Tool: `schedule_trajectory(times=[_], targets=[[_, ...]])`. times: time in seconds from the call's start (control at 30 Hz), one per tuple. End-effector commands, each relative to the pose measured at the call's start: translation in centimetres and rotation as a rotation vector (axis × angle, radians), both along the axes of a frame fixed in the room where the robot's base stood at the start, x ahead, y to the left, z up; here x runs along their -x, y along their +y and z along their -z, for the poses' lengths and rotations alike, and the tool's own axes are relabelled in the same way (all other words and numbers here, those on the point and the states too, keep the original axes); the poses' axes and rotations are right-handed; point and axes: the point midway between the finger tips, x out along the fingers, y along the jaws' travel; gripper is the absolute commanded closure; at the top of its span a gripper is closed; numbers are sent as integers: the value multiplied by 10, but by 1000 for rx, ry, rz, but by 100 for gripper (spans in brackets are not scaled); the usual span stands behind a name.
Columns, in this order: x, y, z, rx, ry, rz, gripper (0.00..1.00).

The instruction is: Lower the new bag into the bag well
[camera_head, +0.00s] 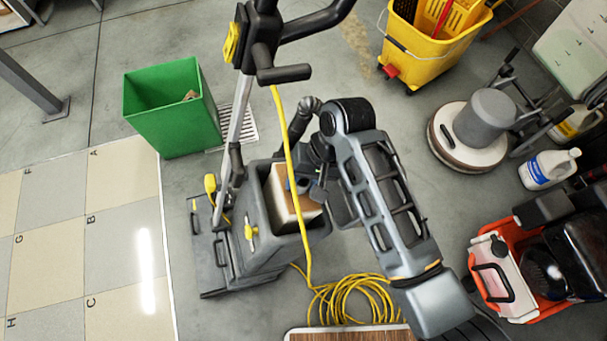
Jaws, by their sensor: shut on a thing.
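The new bag (289,212) is a cream block with a brown top. It stands inside the open bag well (257,191) of the grey upright floor machine, with its upper part showing and its lower part hidden by the well's front wall. My gripper (303,186) is at the bag's top right edge, shut on the bag; its fingertips are small and partly hidden by my arm. A small blue patch shows beside the fingers. I cannot tell whether the bag touches the well floor.
A yellow cord (289,150) hangs across the front of the well and coils on the floor (345,302). The machine's handle (262,50) rises behind. A green bin (172,108) stands left, a yellow mop bucket (433,45) at the back, and a floor polisher (470,133) right.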

Motion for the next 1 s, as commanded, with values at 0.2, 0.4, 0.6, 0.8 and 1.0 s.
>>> schedule_trajectory(times=[0.2,0.4,0.6,0.8,1.0], targets=[[2,0,15,0,2,2,100],[3,0,26,0,1,3,100],[5,-1,35,0,1,4,100],[5,-1,38,0,0,4,100],[6,-1,39,-1,0,4,100]])
